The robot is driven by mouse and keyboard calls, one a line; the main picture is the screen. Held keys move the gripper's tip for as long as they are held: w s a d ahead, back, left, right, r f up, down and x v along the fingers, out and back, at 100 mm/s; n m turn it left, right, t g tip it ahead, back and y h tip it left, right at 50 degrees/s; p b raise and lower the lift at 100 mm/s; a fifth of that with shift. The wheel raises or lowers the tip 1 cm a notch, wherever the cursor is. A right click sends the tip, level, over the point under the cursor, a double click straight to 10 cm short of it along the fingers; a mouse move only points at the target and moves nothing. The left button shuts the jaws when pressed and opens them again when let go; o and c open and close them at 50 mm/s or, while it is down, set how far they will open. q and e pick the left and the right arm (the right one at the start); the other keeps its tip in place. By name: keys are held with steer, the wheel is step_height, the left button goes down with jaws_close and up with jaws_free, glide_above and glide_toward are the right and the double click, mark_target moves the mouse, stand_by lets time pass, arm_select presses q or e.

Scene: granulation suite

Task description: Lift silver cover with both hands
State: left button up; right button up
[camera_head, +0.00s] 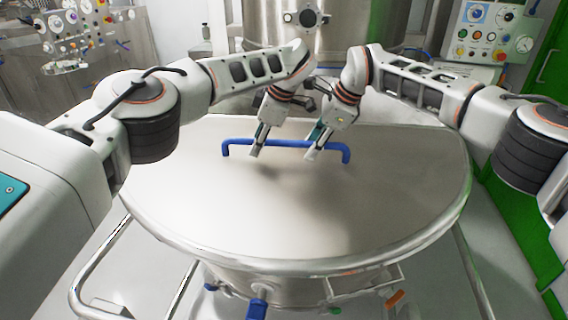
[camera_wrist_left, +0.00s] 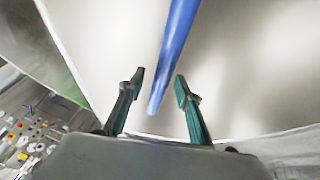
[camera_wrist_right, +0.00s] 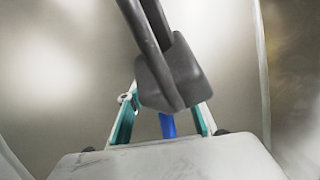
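The silver cover (camera_head: 330,212) is a large round metal lid lying flat on a vessel. A blue bar handle (camera_head: 286,143) crosses its upper middle. My left gripper (camera_head: 255,151) is at the left part of the handle; in the left wrist view its fingers (camera_wrist_left: 158,82) are apart, with the blue bar (camera_wrist_left: 173,60) between them and a gap visible on each side. My right gripper (camera_head: 314,152) is at the handle's right part. In the right wrist view its fingers (camera_wrist_right: 165,112) are apart around the handle (camera_wrist_right: 168,125), partly hidden by a dark grey part.
A metal rail (camera_head: 95,262) runs around the vessel's left side. A control panel (camera_head: 490,32) stands at the back right, beside a green frame (camera_head: 537,70). A steel vessel with a round port (camera_head: 308,18) is close behind the cover. The cover's front area is bare.

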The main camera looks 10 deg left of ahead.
arm_select(q)
steer(key=shift+w+a+f, duration=0.1)
steer(key=shift+a+f, duration=0.05)
steer(key=shift+f, duration=0.05)
arm_select(e)
steer(key=shift+a+f, duration=0.1)
steer(key=shift+f, duration=0.1)
arm_select(q)
jaws_close()
arm_select(e)
jaws_close()
arm_select(q)
steer(key=shift+r, duration=0.25)
arm_select(e)
steer(key=shift+w+r, duration=0.1)
steer(key=shift+r, duration=0.15)
